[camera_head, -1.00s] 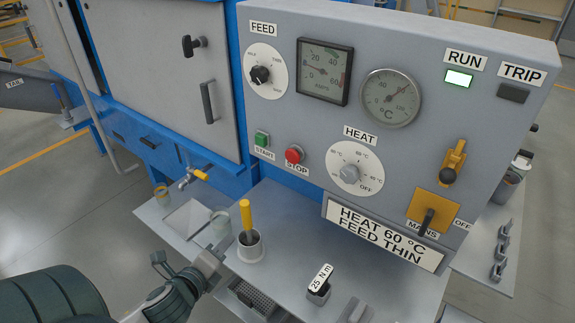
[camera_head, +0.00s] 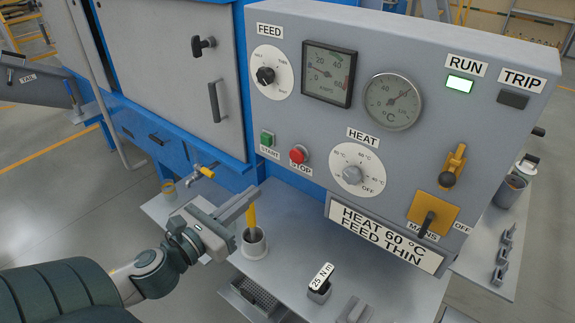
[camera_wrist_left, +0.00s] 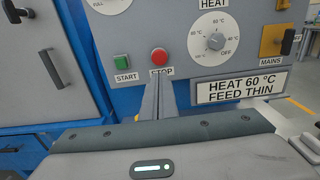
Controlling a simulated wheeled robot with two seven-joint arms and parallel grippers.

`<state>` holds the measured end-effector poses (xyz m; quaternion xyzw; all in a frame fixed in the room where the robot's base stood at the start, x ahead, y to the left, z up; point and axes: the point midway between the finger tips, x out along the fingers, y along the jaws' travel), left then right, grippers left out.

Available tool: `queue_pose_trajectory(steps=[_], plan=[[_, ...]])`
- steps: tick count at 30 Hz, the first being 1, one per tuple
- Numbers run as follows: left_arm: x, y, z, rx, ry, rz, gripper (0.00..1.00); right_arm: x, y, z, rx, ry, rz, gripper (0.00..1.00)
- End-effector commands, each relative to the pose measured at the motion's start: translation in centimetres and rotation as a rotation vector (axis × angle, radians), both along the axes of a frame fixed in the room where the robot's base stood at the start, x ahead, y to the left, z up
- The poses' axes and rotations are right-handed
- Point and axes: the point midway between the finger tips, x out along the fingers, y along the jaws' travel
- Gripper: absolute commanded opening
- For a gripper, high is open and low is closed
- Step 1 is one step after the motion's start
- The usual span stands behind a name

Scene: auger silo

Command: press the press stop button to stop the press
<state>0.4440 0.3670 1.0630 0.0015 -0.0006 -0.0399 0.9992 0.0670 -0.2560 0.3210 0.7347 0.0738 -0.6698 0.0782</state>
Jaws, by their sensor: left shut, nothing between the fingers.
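The red STOP button (camera_head: 299,154) sits on the lower left of the grey control panel (camera_head: 420,50), to the right of the green START button (camera_head: 267,138). In the left wrist view the red button (camera_wrist_left: 160,57) shows just beyond my fingertips, with START (camera_wrist_left: 122,62) to its left. My left gripper (camera_head: 250,192) is shut and empty, pointing toward the panel, below and left of the red button in the head view. In the wrist view its fingers (camera_wrist_left: 158,82) cover part of the STOP label. They appear apart from the button. My right gripper is not in view.
A grey cup with a yellow-handled tool (camera_head: 254,243) stands on the shelf, close by my left gripper. The RUN lamp (camera_head: 459,84) is lit and the TRIP lamp (camera_head: 513,98) is dark. The HEAT dial (camera_head: 352,174) and MAINS switch (camera_head: 428,222) lie to the right.

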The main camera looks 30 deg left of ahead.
Motion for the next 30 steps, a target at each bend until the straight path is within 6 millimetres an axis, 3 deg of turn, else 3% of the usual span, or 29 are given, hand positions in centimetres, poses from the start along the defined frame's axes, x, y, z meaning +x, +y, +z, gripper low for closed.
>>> queue_pose_trajectory(steps=[14,30], plan=[[1.4,-0.1,0.2,-0.002,-0.001,0.001,0.0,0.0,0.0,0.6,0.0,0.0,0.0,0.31],[7.3,-0.5,0.3,-0.004,-0.002,0.002,0.0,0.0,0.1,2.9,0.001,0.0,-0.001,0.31]])
